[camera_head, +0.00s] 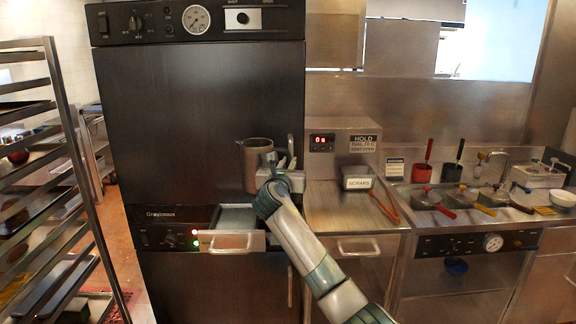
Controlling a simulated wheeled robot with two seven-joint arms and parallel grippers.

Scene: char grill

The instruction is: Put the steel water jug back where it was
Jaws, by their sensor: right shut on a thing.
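The steel water jug (257,163) is a grey-brown metal cylinder, upright in front of the tall dark oven. My right gripper (274,166) is shut on the jug at its right side and holds it above an open drawer (232,242). The gripper's fingers are partly hidden against the jug. My left gripper is not in the picture.
The dark oven (200,105) fills the left middle. A rack of trays (62,115) stands at the far left. To the right, a steel counter (335,216) carries a SCRAPS container (358,182) and red tongs (384,205). Several pans with coloured handles sit further right.

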